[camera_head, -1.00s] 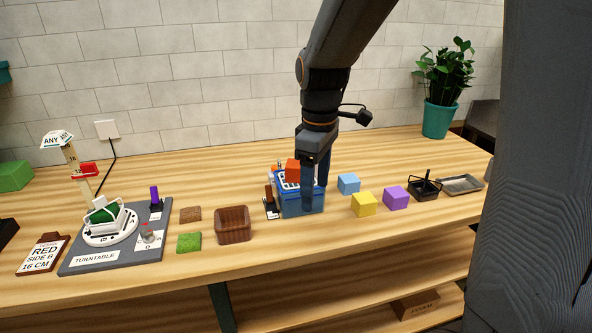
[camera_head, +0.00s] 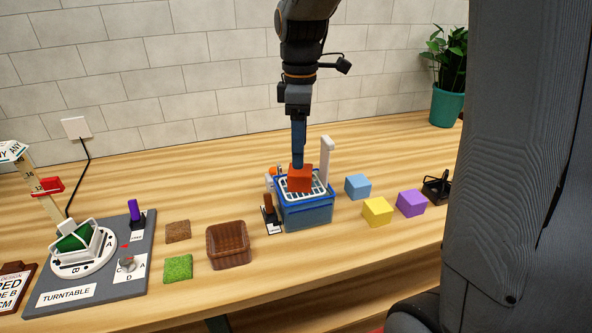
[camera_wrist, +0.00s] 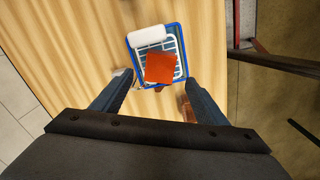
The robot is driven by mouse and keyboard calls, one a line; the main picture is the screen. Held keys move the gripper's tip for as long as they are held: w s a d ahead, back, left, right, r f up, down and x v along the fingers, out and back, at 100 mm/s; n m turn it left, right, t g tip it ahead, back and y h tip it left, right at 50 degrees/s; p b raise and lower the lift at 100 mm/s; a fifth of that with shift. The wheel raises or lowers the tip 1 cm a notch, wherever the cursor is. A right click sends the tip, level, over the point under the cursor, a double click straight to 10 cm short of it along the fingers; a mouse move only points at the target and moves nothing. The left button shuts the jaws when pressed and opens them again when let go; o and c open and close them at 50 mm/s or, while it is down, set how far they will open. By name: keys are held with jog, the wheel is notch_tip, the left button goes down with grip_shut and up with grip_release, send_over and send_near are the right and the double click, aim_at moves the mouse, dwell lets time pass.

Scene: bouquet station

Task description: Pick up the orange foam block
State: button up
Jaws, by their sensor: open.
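The orange foam block (camera_head: 300,178) sits on the white rack of a blue basin (camera_head: 306,214). In the wrist view the block (camera_wrist: 161,68) lies tilted on the rack, beyond my fingertips and between their lines. My gripper (camera_head: 298,160) points down over the block, seen edge-on in the head view, so that one finger hides the other. In the wrist view my gripper (camera_wrist: 158,82) has its two blue fingers wide apart with nothing between them. I cannot tell whether a fingertip touches the block.
A white post (camera_head: 326,160) rises at the basin's back right. A lever switch (camera_head: 269,212) stands just left of the basin, with a brown basket (camera_head: 229,244) further left. Blue (camera_head: 358,186), yellow (camera_head: 377,211) and purple (camera_head: 411,202) blocks lie to the right. The table behind is mostly clear.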

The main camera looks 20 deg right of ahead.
aim_at(300, 171)
jog(key=shift+d+f+p, duration=0.1)
jog(key=shift+f+p, duration=1.3)
jog(key=shift+f, duration=2.35)
jog(key=c, duration=1.3)
jog(key=shift+r, duration=0.15)
jog(key=shift+c, duration=0.2)
